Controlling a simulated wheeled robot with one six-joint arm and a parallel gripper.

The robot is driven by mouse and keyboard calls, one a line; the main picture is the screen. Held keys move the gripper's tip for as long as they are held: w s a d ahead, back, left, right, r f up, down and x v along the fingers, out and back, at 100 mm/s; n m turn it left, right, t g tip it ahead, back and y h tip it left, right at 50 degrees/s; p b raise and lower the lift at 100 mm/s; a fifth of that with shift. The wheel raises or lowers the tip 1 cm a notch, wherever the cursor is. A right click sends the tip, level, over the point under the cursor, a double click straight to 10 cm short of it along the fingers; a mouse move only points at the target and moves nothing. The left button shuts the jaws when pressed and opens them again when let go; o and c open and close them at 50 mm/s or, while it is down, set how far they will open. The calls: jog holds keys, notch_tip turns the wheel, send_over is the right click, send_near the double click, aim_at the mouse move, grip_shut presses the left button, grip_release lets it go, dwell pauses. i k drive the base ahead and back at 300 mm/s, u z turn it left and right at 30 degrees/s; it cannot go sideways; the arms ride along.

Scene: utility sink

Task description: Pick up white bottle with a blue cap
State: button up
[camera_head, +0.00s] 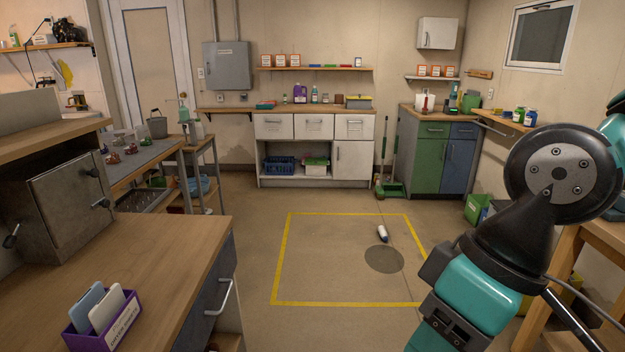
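A small white bottle (382,232) with a dark blue end that looks like its cap lies on its side on the concrete floor. It is inside the yellow taped square, just beyond a dark round patch (384,260). The blue end points toward me, near the patch's far edge. Nothing covers the bottle. My teal and black arm fills the lower right of the view, nearer to me than the bottle. My gripper's fingers are not in view, so its opening is hidden.
A wooden counter (160,262) with a purple box (104,322) is at the near left. A wooden table (600,236) stands at right behind my arm. White cabinets (352,165) and a green and blue cabinet (432,160) line the back. The floor inside the yellow tape (282,255) is otherwise clear.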

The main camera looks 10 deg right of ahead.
aim_at(383, 232)
jog(key=z, duration=0.4)
jog(key=i, duration=2)
jog(key=z, duration=0.25)
jog(key=i, duration=2.05)
jog(key=u, duration=0.5)
jog(key=i, duration=1.4)
jog(key=u, duration=0.3)
